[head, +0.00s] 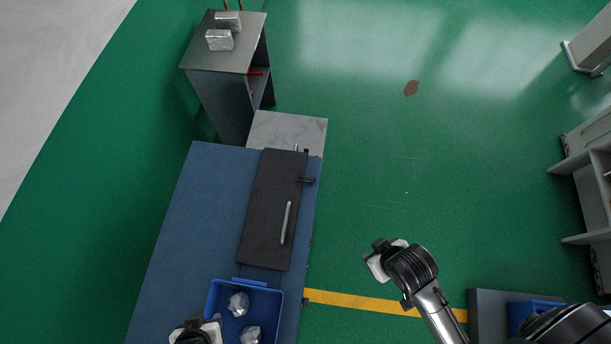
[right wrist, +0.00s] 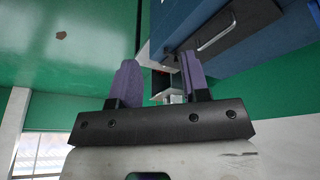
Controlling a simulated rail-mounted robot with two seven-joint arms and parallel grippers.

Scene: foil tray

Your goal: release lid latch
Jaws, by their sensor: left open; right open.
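A dark flat lid (head: 266,225) lies on the blue bench (head: 190,215) in the head view. It has a pale bar handle (head: 287,222), and a small dark latch-like part (head: 306,180) sticks out at its right edge. My left gripper (head: 196,332) is at the bottom edge, beside the blue bin and partly cut off; it is open. My right gripper (head: 378,258) is over the green floor, right of the bench and apart from the lid. In the right wrist view its two purple fingers (right wrist: 160,84) are spread with nothing held. A dark panel with a handle (right wrist: 216,32) shows beyond them.
A blue bin (head: 273,292) with crumpled foil pieces (head: 238,303) stands below the lid. A grey cabinet (head: 226,62) with foil-like blocks (head: 219,40) is at the top left. A pale slab (head: 287,131) adjoins the bench. The floor right of the bench is mostly clear.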

